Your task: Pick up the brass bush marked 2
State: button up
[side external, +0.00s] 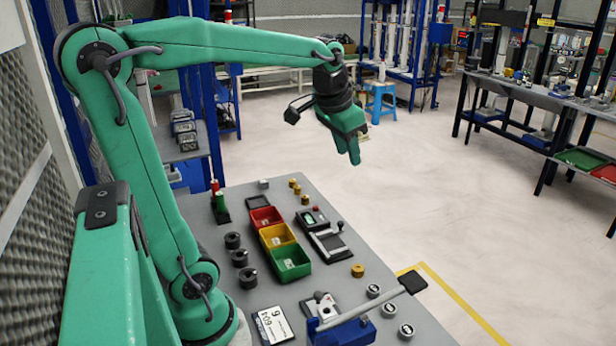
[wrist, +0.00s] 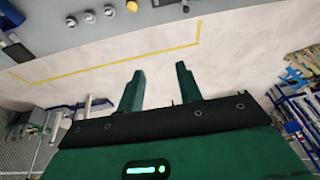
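Several small brass pieces stand on the grey bench. Three are in a row near its far edge (side external: 297,190) in the side view, and one brass piece (side external: 358,270) stands alone near the right edge. A brass piece also shows at the top of the wrist view (wrist: 132,6). I cannot read a number on any of them, so I cannot tell which is the bush marked 2. My gripper (side external: 355,160) is raised above and beyond the bench's far right side, apart from all the pieces. In the wrist view my gripper (wrist: 160,70) has its fingers apart with nothing between them.
Red (side external: 265,217), yellow (side external: 278,236) and green (side external: 290,262) bins stand mid-bench. Black cylinders (side external: 239,257) stand to their left. Grey white-topped cylinders (side external: 389,309) line the right edge, near a blue device with a long lever (side external: 360,312). A black-framed device (side external: 327,242) sits right of the bins.

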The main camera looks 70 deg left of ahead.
jog(key=w+a+f+g, duration=0.1)
jog(key=w+a, duration=0.5)
jog(key=a, duration=0.4)
jog(key=n+g+h, duration=0.1)
jog(key=g, duration=0.2)
send_over(292, 180)
notch_tip(292, 180, down, 20)
jog(key=shift+d+r, duration=0.1)
jog(key=shift+d, duration=0.05)
jog(key=shift+a+f, duration=0.2)
jog(key=shift+d+f, duration=0.2)
jog(key=shift+f, duration=3.7)
